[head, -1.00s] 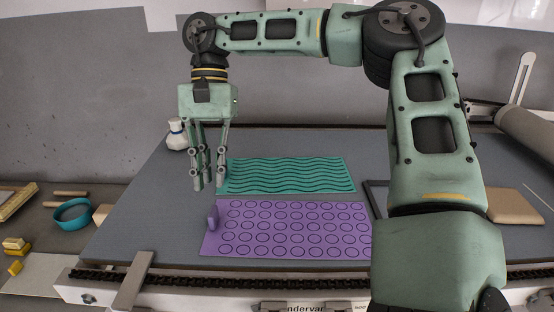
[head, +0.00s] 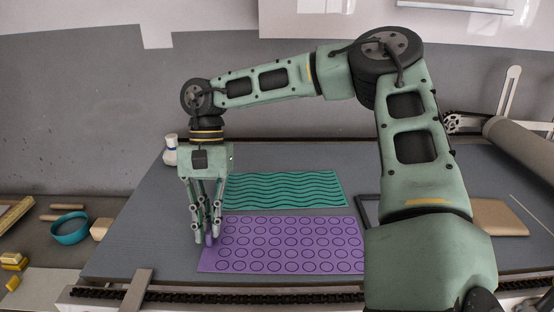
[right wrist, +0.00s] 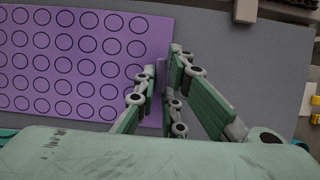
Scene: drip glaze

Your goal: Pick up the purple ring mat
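The purple ring mat (head: 285,245) lies flat on the grey table, printed with rows of dark rings. A small upright purple tab stands at its left edge. My right gripper (head: 207,239) points down at that left edge, with its fingers either side of the tab. In the right wrist view, the mat (right wrist: 75,60) fills the upper left, and the tab shows between the fingertips of my right gripper (right wrist: 163,68). The fingers look open, with small gaps beside the tab. My left gripper is in neither view.
A teal wavy mat (head: 285,190) lies just behind the purple one. A white bottle (head: 171,150) stands at the table's back left. A brown block (head: 497,218) and a roller (head: 522,140) are at the right.

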